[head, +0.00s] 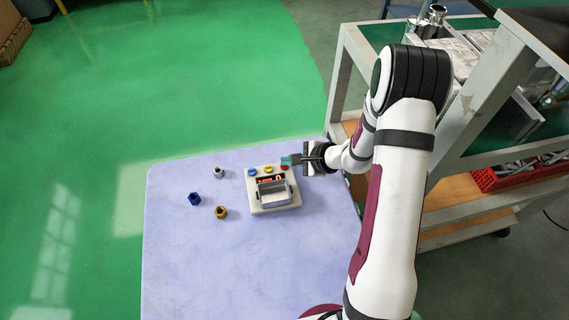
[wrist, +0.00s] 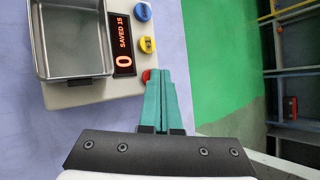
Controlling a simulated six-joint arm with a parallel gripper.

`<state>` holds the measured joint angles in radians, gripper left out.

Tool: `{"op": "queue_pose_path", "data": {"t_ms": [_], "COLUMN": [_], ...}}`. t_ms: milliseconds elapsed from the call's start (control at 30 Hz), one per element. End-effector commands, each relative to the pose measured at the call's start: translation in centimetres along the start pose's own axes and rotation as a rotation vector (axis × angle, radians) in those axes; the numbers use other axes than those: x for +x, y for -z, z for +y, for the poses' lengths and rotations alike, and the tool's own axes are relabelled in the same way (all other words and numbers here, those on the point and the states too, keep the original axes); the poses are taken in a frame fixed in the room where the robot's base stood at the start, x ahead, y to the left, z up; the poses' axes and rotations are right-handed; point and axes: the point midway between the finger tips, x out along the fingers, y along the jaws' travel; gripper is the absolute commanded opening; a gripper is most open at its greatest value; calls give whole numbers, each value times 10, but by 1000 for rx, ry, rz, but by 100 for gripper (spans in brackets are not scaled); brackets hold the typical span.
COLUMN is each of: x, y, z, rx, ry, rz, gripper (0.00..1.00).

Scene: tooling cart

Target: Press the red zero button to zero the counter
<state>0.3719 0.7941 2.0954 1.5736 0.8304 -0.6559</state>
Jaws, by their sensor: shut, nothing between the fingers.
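The counter (head: 256,208) is a pale box on the cart top with a dark display (wrist: 123,45) and a grey metal tray (wrist: 76,77). The wrist view shows the display reading "SAVED 15" and a large "0" in orange. Along one edge are a blue button (wrist: 143,11), a yellow button (wrist: 147,44) and the red zero button (wrist: 146,75). My gripper (wrist: 161,72) is shut and empty, its teal fingertips together right beside the red button and partly covering it. I cannot tell whether they touch it. In the head view the fingertips (head: 287,160) are at the box's far right corner.
A blue nut (head: 194,199), a brass-coloured nut (head: 221,212) and a silver nut (head: 219,173) lie left of the counter on the lavender top (head: 190,265). A shelf unit (head: 445,195) with a red crate (head: 500,178) stands to the right. The front left of the top is clear.

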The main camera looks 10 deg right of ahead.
Motion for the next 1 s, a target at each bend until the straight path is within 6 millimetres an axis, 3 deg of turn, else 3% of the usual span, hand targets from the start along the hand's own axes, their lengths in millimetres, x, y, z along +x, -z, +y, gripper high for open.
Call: {"op": "queue_pose_path", "data": {"t_ms": [767,1000], "x": [-12,-28], "y": [-9,-20], "z": [-9,-20], "rx": [0,-3], "ry": [0,1], "rz": [0,1], "gripper": [0,0]}}
